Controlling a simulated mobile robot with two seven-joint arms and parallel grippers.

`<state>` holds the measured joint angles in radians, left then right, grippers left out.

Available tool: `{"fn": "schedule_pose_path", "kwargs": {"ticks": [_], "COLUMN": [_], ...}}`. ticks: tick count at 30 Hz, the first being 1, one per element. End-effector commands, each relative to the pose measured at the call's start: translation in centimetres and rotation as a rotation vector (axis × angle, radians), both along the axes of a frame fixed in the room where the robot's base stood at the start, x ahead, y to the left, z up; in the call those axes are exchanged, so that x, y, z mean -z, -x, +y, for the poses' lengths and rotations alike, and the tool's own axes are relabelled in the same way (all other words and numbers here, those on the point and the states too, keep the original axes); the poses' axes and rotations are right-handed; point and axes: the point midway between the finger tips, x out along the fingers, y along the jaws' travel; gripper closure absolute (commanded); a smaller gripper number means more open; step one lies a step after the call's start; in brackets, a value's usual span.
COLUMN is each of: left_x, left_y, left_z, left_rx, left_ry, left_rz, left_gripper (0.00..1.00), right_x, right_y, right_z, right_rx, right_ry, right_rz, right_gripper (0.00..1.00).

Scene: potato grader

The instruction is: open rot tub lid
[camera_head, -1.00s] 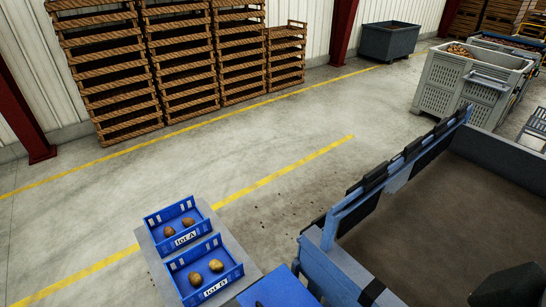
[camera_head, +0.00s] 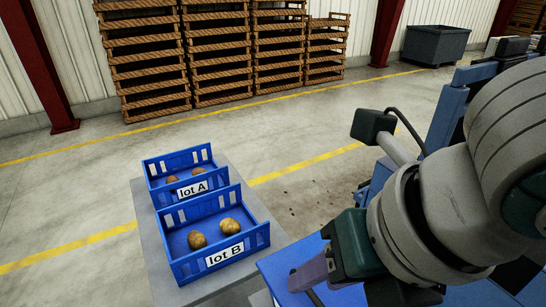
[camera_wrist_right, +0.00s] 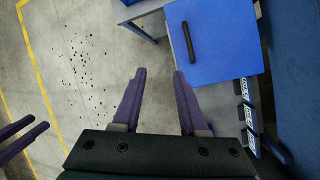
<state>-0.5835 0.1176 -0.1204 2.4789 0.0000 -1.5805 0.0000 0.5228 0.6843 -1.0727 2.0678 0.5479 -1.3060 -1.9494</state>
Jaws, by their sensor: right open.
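A flat blue lid-like panel (camera_wrist_right: 225,50) with a black bar handle (camera_wrist_right: 188,42) lies at the upper right of the right wrist view. In the head view, a blue surface (camera_head: 275,268) that appears to be the same panel shows at bottom centre, partly covered by my right arm. My right gripper (camera_wrist_right: 159,72) is open and empty. Its purple fingertips are just short of the panel's lower left edge in the picture, with the handle beyond them. In the head view, the right gripper (camera_head: 308,272) shows beside the panel. My left gripper (camera_wrist_right: 42,122) shows at the left edge of the wrist view, its two fingers apart.
Two blue crates, lot A (camera_head: 190,158) and lot B (camera_head: 258,235), hold potatoes on a grey stand (camera_head: 148,208) left of the panel. Blue machine framing (camera_head: 447,118) stands behind my right arm. Open floor (camera_head: 300,190) lies beyond, with stacked pallets (camera_head: 220,60) at the wall.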

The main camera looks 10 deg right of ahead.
Motion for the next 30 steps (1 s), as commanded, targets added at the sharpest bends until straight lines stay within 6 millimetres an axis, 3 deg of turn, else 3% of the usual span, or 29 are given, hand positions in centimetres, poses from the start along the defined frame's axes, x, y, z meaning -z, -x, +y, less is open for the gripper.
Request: {"fn": "schedule_pose_path", "kwargs": {"ticks": [1, 6, 16, 30], "left_x": [3.9, 7.4, 9.2, 14.5], "left_y": [0.0, -0.1, -0.2, -0.2], "left_z": [0.0, 0.0, 0.1, 0.1], "left_rx": [0.0, 0.0, 0.001, 0.002], "left_ry": [0.0, -0.001, -0.002, -0.005], "left_rz": [-0.001, -0.002, -0.005, -0.007], "left_gripper": [0.59, 0.59, 0.59, 0.59], "right_x": [4.0, 7.7, 9.4, 13.5], "right_y": [-0.7, -1.8, -2.4, -3.8], "right_z": [-1.1, -3.5, -4.3, -3.7], "right_rx": [-0.073, -0.266, -0.343, -0.342], "right_ry": [0.059, 0.195, 0.246, 0.244], "right_rz": [-0.022, -0.052, -0.059, -0.06], "right_gripper": [0.57, 0.57, 0.57, 0.57]}}
